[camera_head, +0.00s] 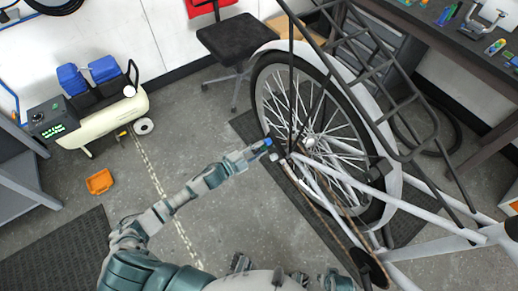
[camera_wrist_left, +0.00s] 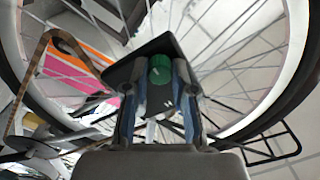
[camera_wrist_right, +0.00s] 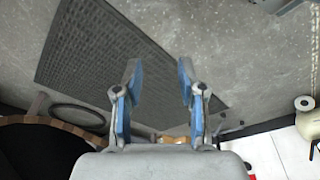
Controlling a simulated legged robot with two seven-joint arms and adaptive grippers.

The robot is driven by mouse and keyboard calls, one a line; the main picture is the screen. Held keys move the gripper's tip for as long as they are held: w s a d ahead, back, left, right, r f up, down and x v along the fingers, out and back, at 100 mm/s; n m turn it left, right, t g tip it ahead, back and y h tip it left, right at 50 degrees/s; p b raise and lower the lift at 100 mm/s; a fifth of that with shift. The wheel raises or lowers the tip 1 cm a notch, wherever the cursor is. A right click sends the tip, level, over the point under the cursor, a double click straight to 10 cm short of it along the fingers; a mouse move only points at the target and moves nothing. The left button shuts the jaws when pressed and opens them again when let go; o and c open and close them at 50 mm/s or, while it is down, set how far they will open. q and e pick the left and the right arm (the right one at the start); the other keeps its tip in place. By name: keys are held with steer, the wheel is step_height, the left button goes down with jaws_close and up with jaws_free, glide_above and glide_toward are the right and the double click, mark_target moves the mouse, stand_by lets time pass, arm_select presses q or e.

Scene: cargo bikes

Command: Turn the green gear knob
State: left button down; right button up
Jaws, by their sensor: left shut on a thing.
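The green gear knob (camera_wrist_left: 160,70) is round with a pale mark and sits on a dark plate (camera_wrist_left: 140,72) in the left wrist view. My left gripper (camera_wrist_left: 159,80) has its blue-lined fingers on both sides of the knob and is shut on it. In the head view my left gripper (camera_head: 262,147) reaches to the hub area of the bike's rear wheel (camera_head: 312,130); the knob itself is hidden there. My right gripper (camera_wrist_right: 160,75) is open and empty over the floor in the right wrist view.
The bike frame and rack (camera_head: 385,85) fill the right side. A workbench (camera_head: 460,60) with tools stands behind it. A black stool (camera_head: 237,42), a cream compressor (camera_head: 105,118) and an orange tray (camera_head: 100,182) stand at the left. Floor between is clear.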

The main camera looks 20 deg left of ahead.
arm_select(q)
steer(key=shift+f, duration=0.1)
steer(key=c, duration=0.9)
jaws_free()
steer(key=shift+c, duration=0.2)
steer(key=shift+s, duration=0.1)
steer(key=v, duration=1.2)
steer(key=shift+a+f, duration=0.1)
steer(key=shift+f, duration=0.05)
